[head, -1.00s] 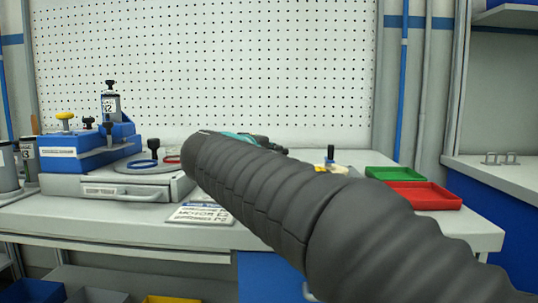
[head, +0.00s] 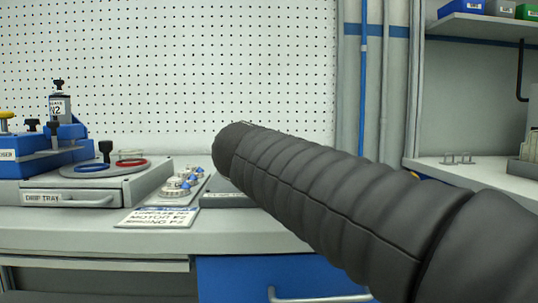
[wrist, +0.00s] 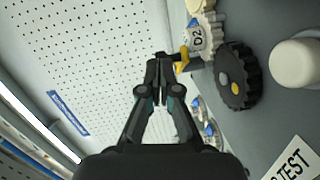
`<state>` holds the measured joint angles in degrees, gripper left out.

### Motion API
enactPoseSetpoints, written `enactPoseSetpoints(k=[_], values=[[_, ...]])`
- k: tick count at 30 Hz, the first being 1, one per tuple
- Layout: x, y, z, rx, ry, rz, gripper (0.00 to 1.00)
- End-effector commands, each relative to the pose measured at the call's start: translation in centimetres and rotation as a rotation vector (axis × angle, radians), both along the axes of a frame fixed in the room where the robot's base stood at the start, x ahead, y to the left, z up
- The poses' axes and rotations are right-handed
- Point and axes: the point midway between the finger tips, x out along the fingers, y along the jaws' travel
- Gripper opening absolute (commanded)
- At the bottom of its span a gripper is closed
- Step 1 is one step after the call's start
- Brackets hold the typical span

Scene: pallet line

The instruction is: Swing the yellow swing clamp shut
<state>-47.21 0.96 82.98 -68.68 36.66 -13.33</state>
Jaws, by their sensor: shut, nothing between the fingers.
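In the wrist view, a small yellow piece (wrist: 182,61), which looks like the swing clamp, sits beside a pale part marked D2 (wrist: 198,38). A dark bar or handle joins it near my fingertips. My gripper (wrist: 157,72) is shut and empty, with its tips close to this clamp; I cannot tell whether they touch it. How far the clamp is swung is not clear. In the head view my own arm hides the gripper and the clamp.
In the wrist view, a dark toothed wheel (wrist: 237,76) and a white round post (wrist: 296,63) stand close to the right. In the head view, a drip tray (head: 75,198) and blue-and-white parts (head: 180,187) stand on the bench at left. A pegboard (head: 200,60) rises behind.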

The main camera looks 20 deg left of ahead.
Motion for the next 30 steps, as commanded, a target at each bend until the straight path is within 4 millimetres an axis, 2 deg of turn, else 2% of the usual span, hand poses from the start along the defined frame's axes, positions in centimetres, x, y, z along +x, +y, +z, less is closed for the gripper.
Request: enactPoseSetpoints(k=[12, 30], values=[[0.94, -1.01, 0.01, 0.000, 0.000, -0.005, 0.00], [0.54, -1.00, 0.13, 0.001, -0.001, -0.006, 0.00]])
